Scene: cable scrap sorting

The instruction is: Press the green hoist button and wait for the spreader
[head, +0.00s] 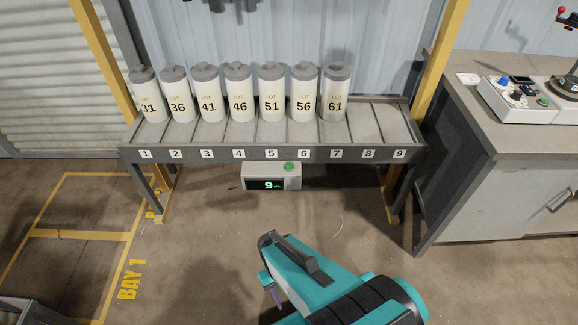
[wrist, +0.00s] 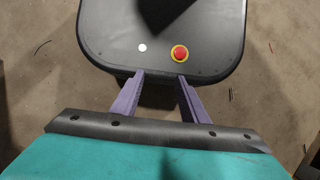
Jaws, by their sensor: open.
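A green button (head: 289,166) sits on top of a small grey box (head: 284,183) under the front edge of the rack; the box's display reads 9. Another green button (head: 543,101) is on the white control console (head: 518,104) on the right bench. No label shows which one is the hoist button. A dark hanging fixture (head: 222,4) is cut off at the top edge; I cannot tell if it is the spreader. My gripper (head: 272,291) is low in front of the rack, apart from both buttons. Its purple fingers are open and empty in the wrist view (wrist: 161,80).
Several white lot canisters, such as LOT 46 (head: 239,95), stand in rack (head: 270,154) slots 1 to 7; slots 8 and 9 are empty. Yellow posts (head: 441,60) flank the rack. The right bench (head: 480,170) is an obstacle. The floor (head: 215,245) before the rack is clear.

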